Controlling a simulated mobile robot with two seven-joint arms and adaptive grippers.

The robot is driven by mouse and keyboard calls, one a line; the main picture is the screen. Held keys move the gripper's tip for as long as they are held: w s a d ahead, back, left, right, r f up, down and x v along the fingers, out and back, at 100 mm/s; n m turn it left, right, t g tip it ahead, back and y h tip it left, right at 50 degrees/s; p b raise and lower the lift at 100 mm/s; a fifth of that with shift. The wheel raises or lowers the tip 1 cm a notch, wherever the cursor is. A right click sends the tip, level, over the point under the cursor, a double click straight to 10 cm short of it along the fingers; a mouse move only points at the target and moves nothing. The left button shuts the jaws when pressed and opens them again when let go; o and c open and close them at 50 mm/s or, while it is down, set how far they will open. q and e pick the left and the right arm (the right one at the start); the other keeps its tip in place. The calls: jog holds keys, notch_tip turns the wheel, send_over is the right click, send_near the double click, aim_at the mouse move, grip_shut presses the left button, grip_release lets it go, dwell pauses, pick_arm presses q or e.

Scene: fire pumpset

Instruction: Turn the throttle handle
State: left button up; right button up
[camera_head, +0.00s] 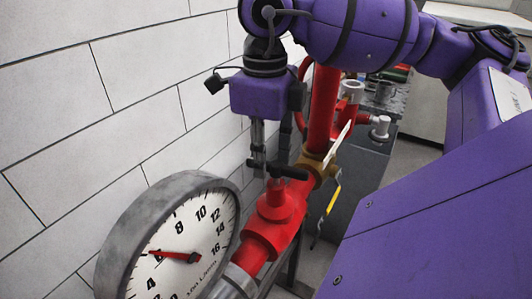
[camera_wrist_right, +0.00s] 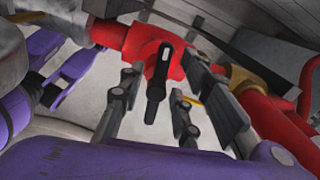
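The throttle handle (camera_head: 290,172) is a short black bar on top of a red valve body (camera_head: 272,215) in the head view. In the right wrist view the handle (camera_wrist_right: 156,85) stands out from the red body near the picture's middle. My right gripper (camera_head: 262,150) reaches down from above to the handle. In the wrist view its fingers (camera_wrist_right: 163,72) are spread, one on each side of the handle, with gaps visible. Contact cannot be made out. My left gripper does not show in the head view.
A large round gauge (camera_head: 215,240) with a red needle stands left of the valve, near the white block wall (camera_head: 130,85). A grey bench (camera_head: 368,150) is further back.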

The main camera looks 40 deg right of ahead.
grip_shut()
jog(key=shift+d+m, duration=0.1)
jog(key=shift+m, duration=0.4)
grip_release()
